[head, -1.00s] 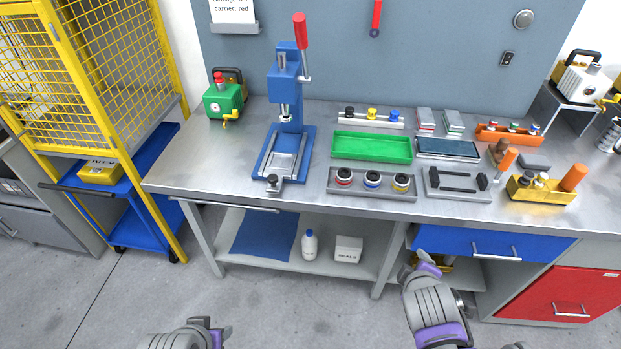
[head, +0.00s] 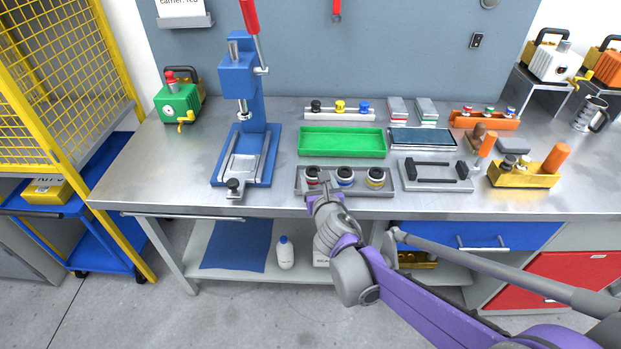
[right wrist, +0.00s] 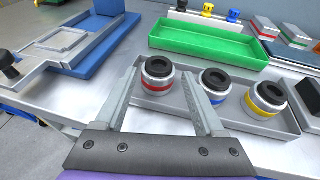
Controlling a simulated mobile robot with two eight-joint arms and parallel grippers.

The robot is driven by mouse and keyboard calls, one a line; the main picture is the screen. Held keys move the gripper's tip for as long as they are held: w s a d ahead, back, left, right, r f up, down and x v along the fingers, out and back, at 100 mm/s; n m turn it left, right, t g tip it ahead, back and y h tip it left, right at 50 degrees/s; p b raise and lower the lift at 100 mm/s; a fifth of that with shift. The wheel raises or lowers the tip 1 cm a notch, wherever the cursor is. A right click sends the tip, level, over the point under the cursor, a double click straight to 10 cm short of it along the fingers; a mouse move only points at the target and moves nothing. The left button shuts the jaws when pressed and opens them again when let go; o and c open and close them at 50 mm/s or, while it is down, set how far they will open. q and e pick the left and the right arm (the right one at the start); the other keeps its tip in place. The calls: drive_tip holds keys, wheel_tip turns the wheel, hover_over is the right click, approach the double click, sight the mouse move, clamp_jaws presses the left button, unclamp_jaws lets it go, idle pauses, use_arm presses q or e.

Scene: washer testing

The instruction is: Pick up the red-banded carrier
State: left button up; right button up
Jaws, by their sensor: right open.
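The red-banded carrier (right wrist: 158,80) is a short silver cylinder with a black top and a red band. It stands upright at the left end of a grey tray (right wrist: 180,113), beside a blue-banded carrier (right wrist: 214,88) and a yellow-banded carrier (right wrist: 265,99). In the head view the red-banded carrier (head: 311,174) shows just behind my right gripper (head: 318,182). In the right wrist view my right gripper (right wrist: 163,90) is open, its fingers on either side of the red-banded carrier, with gaps showing. The right finger comes between it and the blue-banded one. My left gripper is out of view.
A green tray (head: 342,154) lies behind the carriers. A blue press (head: 245,130) with a red lever stands to the left. A grey fixture (head: 436,186) with black bars lies to the right. The bench's front edge runs under my right arm.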

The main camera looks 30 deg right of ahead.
sight(315, 179)
drive_tip(key=x, duration=0.3)
drive_tip(key=f+b+x, duration=0.1)
drive_tip(key=x, duration=0.1)
drive_tip(key=shift+w+f, duration=0.2)
drive_tip(key=shift+f, duration=0.05)
clamp_jaws()
